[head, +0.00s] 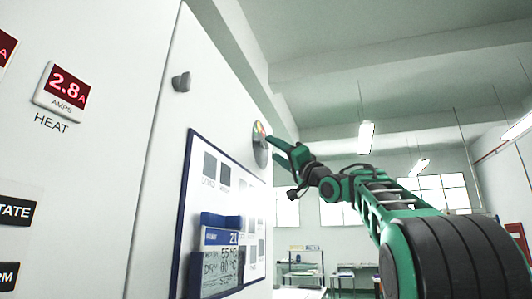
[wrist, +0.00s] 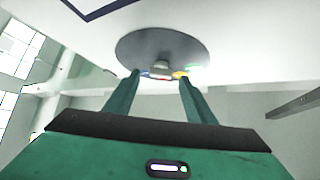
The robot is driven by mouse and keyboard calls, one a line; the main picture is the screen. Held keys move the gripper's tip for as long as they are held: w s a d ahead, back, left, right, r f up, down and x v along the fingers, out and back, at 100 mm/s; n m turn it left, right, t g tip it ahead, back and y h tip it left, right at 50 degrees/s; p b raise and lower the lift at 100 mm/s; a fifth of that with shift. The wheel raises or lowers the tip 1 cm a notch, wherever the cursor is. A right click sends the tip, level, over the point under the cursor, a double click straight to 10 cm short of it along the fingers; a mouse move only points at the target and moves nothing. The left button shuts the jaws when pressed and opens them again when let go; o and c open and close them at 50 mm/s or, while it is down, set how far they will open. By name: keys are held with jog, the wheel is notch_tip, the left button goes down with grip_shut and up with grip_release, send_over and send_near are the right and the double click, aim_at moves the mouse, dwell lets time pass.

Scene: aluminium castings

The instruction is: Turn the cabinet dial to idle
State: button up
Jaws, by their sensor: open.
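The cabinet dial (head: 259,153) is a round grey plate with coloured marks on the white cabinet's face, seen at a steep slant in the head view. In the wrist view the dial plate (wrist: 158,44) fills the upper middle, with a small pale knob (wrist: 160,68) at its lower edge and blue, red and yellow marks around it. My green gripper (head: 273,147) is close in front of the dial. In the wrist view my gripper (wrist: 159,76) is open, its fingertips on either side of the knob with gaps visible. The dial's lettering and which mark it points to cannot be read.
A blue-framed board (head: 184,225) with cards is mounted on the cabinet left of and below the dial. A grey knob (head: 181,82) sticks out higher up. A red 2.8 amps display (head: 68,86) is at far left. The room right of the cabinet is open, with work tables behind.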

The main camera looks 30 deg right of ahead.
aim_at(265, 144)
jog(key=shift+x, duration=1.4)
jog(key=c, duration=1)
jog(key=shift+s+a, duration=0.1)
jog(key=shift+a, duration=0.15)
jog(key=shift+c, duration=0.2)
jog(key=shift+d, duration=0.1)
jog(key=shift+s+r+m+g+h, duration=0.1)
jog(key=shift+m+g+h, duration=0.2)
jog(key=shift+m+h, duration=0.85)
jog(key=shift+s+r+m+g+h, duration=0.15)
jog(key=shift+m+g+h, duration=0.15)
jog(key=shift+m+h, duration=0.8)
jog(key=shift+r+m+g+h, duration=0.1)
jog(key=shift+m+g+h, duration=0.55)
jog(key=shift+m, duration=0.8)
jog(key=shift+r+m+g+h, duration=0.1)
jog(key=shift+m+g+h, duration=0.3)
jog(key=shift+m+g, duration=0.75)
jog(key=shift+w+m, duration=0.1)
jog(key=shift+m, duration=0.35)
